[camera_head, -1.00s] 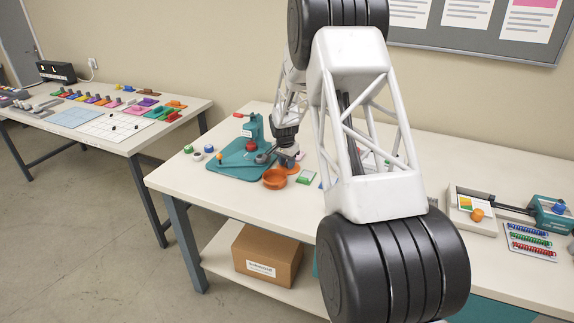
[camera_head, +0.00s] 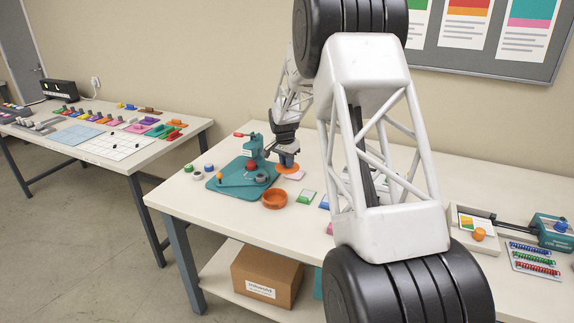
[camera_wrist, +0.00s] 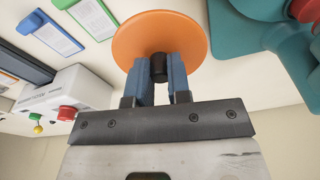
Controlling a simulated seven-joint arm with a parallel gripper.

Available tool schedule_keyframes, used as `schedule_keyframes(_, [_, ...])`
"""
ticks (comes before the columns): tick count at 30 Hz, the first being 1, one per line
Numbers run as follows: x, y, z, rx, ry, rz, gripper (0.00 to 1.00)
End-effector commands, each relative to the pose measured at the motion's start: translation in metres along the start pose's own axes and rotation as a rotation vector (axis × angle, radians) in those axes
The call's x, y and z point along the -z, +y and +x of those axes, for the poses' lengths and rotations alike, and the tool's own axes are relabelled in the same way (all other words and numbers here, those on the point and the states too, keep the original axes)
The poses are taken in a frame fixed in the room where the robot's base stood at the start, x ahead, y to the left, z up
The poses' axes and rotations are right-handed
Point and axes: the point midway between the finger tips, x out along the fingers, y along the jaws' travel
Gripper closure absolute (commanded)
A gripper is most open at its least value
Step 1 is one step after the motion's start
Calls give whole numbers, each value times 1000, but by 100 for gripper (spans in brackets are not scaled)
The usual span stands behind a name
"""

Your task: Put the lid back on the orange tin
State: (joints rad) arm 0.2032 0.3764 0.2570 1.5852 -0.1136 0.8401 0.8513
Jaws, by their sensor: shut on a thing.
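The orange tin (camera_head: 274,200) stands open on the table, to the right of the teal press. The orange lid (camera_head: 287,169) is a flat disc held above the table, behind and slightly right of the tin. My gripper (camera_head: 286,158) is over the lid. In the wrist view my gripper (camera_wrist: 160,75) is shut on the black knob in the middle of the lid (camera_wrist: 185,35). The lid looks roughly level and apart from the tin. The tin is not seen in the wrist view.
The teal press (camera_head: 225,184) with a red knob stands close left of the lid. A green-edged card block (camera_head: 306,197) lies right of the tin. In the wrist view a white device (camera_wrist: 70,100) with a red button shows at left. My arm hides the table's middle.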

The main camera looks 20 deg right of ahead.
Motion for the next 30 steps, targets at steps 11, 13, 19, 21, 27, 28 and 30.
schedule_keyframes(11, [0,0,0,0,0,0,100])
schedule_keyframes(13, [0,0,0,0,0,0,100])
schedule_keyframes(19, [-6,1,-2,0,0,2,100])
schedule_keyframes(21, [-12,1,-4,0,0,3,100])
schedule_keyframes(27, [-42,5,-12,-3,-2,14,100])
schedule_keyframes(28, [-47,6,-13,-4,-2,17,100])
schedule_keyframes(30, [-60,8,-15,-5,-3,23,100])
